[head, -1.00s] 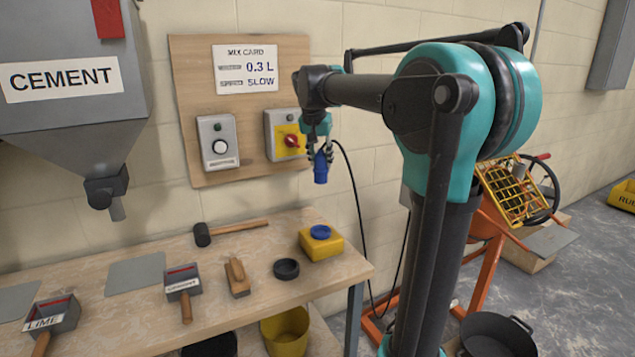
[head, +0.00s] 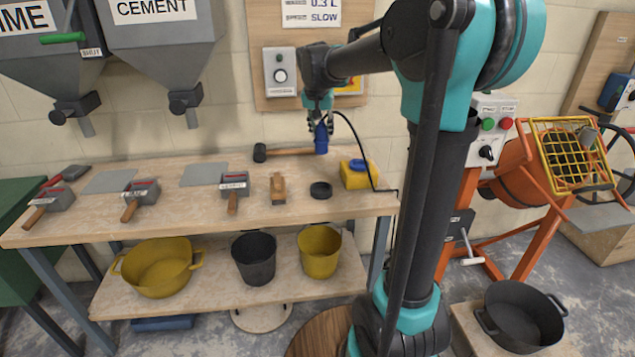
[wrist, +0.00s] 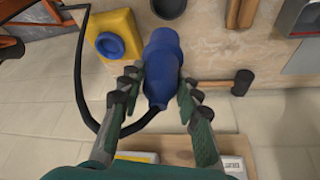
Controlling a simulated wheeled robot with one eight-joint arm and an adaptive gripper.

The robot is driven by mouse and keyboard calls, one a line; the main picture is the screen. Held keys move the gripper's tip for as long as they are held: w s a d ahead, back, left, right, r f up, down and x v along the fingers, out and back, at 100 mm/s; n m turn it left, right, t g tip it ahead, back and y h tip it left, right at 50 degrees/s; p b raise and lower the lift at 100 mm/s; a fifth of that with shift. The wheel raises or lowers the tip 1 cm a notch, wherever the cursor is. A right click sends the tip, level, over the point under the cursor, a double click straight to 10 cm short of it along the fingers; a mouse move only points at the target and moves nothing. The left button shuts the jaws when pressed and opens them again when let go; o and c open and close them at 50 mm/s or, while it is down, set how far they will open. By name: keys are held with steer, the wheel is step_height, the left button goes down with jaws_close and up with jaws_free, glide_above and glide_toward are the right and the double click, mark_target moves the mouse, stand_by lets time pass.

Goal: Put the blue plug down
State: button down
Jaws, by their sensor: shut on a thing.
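The blue plug (head: 321,138) is held in my gripper (head: 320,118), pointing down above the back right part of the workbench (head: 110,185). In the wrist view the plug (wrist: 161,65) sits between the two fingers of my gripper (wrist: 155,85), which are shut on it. A black cable (head: 365,150) runs from the plug and hangs down on the right. In the head view the plug's lower end is close to the hammer's handle; I cannot tell its exact height above the bench.
Trowel-like scoops (head: 233,185) lie further left. Tubs (head: 320,250) stand on the lower shelf.

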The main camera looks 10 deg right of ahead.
step_height(320, 180, down, 16)
steer(key=shift+f, duration=0.1)
stand_by(0.4)
steer(key=c, duration=1.1)
jaws_free()
steer(key=shift+f, duration=0.1)
steer(key=v, duration=1.2)
steer(key=s+d+f+n, duration=0.1)
steer(key=s+d+f, duration=0.1)
steer(key=s+f, duration=0.3)
steer(key=s+d+f+n+y, duration=0.1)
steer(key=s+f, duration=0.5)
steer(key=s, duration=0.6)
steer(key=s+d+f+n, duration=0.2)
steer(key=s+f, duration=0.3)
steer(key=s, duration=0.4)
steer(key=shift+s+d+f+n+y, duration=0.15)
steer(key=shift+d+f+n+y, duration=0.15)
steer(key=shift+d, duration=0.05)
